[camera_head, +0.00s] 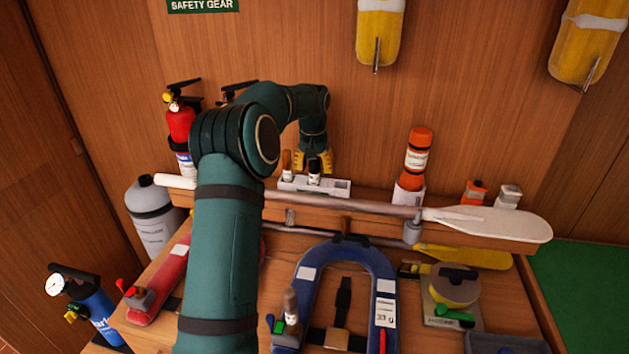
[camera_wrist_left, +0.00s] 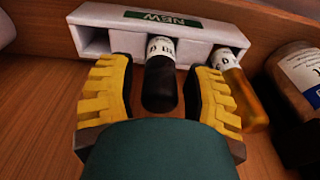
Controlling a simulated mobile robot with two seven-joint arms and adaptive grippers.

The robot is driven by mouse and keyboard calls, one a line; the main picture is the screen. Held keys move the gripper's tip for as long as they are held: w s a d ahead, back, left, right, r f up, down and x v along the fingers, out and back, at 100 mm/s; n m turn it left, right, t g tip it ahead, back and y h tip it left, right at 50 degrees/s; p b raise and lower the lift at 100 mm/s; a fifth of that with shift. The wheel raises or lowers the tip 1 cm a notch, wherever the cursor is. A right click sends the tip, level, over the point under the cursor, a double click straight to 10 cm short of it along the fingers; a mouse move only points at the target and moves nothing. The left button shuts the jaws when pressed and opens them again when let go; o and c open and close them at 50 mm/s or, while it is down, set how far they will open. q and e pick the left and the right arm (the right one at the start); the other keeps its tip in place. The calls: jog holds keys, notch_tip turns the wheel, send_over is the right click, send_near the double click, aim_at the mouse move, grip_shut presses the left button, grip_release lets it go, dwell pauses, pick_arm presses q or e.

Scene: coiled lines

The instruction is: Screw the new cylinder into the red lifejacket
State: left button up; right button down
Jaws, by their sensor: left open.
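A white rack (camera_head: 335,186) marked NEW (camera_wrist_left: 177,19) stands on the shelf against the wall. It holds a dark cylinder (camera_wrist_left: 160,78) with a white label and an amber cylinder (camera_wrist_left: 240,92); another slot is empty. My left gripper (camera_head: 314,160) points down at the dark cylinder. In the left wrist view its yellow fingers (camera_wrist_left: 160,95) are open, one on each side of the dark cylinder, with gaps visible. The red lifejacket (camera_head: 165,285) lies on the bench at left, partly hidden behind my left arm. A grey fitting with a red knob (camera_head: 138,297) sits at its near end.
A blue lifejacket (camera_head: 384,280) with a cylinder (camera_head: 291,303) lies mid-bench. A paddle (camera_head: 490,222) runs along the shelf front. An orange canister (camera_head: 416,152) stands right of the rack, an extinguisher (camera_head: 181,122) to its left. A blue pump with gauge (camera_head: 90,305) is at left.

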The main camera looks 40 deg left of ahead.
pick_arm(q)
grip_shut()
jog(key=shift+r+p, duration=0.5)
jog(key=shift+p, duration=0.2)
dwell(0.3)
notch_tip(320, 180, up, 4)
jog(key=p, duration=0.3)
jog(key=shift+f+p, duration=0.2)
jog(key=shift+p, duration=0.1)
jog(key=shift+f, duration=0.1)
